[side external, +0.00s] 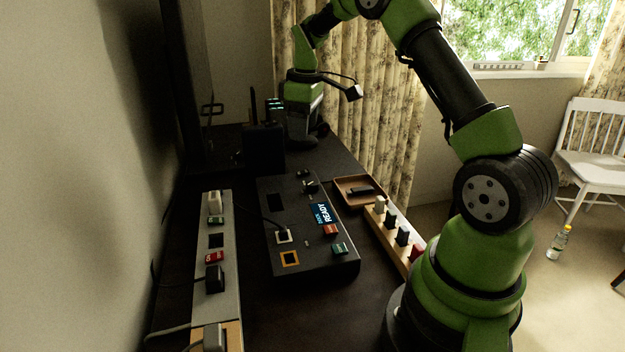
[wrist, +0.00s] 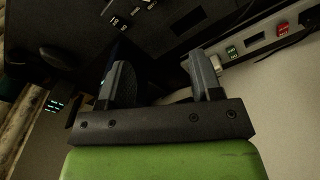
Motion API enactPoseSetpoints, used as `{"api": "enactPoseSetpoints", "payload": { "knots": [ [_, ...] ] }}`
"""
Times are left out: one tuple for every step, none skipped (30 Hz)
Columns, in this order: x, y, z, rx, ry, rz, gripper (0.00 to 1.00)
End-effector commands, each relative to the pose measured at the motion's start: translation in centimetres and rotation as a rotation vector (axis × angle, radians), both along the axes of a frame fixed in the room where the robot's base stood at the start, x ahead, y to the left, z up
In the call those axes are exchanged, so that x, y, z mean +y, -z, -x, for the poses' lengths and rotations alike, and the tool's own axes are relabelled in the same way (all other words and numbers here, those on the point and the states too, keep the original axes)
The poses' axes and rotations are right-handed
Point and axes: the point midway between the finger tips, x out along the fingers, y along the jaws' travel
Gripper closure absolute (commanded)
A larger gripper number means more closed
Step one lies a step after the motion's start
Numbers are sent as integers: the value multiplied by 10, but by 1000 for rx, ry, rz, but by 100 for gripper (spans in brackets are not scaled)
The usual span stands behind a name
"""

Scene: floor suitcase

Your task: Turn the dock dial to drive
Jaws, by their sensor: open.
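The dock (side external: 325,268) is a black box on the dark desk in the side external view. It has a lit blue screen (side external: 321,213) reading READY, a red button, a green button and square ports. A small dark knob, apparently the dial (side external: 310,186), sits near its far end; its setting is too small to read. My gripper (side external: 303,140) points down over the far part of the desk, beyond the dock and apart from it. In the wrist view my gripper (wrist: 163,85) has its two fingers spread with nothing held between them. Part of a dark panel shows at the top there.
A grey power strip (side external: 228,265) with switches and plugs runs left of the dock. A brown tray (side external: 347,191) and a wooden rack of pegs (side external: 391,228) stand to its right. A black box (side external: 264,150) stands behind the dock. A mouse (wrist: 57,58) lies near my gripper.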

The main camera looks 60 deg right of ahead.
Motion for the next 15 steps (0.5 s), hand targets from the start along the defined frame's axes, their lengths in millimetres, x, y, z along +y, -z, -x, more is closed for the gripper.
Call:
{"api": "enactPoseSetpoints", "payload": {
  "knots": [
    [-12, 17, 0, 27, -17, -4, 41],
    [-17, 25, 0, 39, -31, -6, 41],
    [-23, 33, 0, 51, -47, -7, 41],
    [-27, 38, 0, 59, -56, -8, 41],
    [-29, 43, 1, 66, -65, -9, 41],
    [-32, 47, 1, 71, -73, -10, 41],
    [-34, 50, 2, 76, -79, -12, 41],
    [-35, 52, 2, 78, -82, -12, 41],
    [-36, 55, 2, 80, -85, -12, 41],
    [-36, 58, 2, 81, -87, -12, 41],
    [-36, 61, 2, 82, -87, -13, 41],
    [-36, 66, 2, 83, -88, -13, 41],
    [-35, 70, 2, 82, -88, -14, 41],
    [-35, 75, 2, 83, -87, -14, 41],
    [-35, 82, 3, 83, -86, -15, 41]
  ]
}}
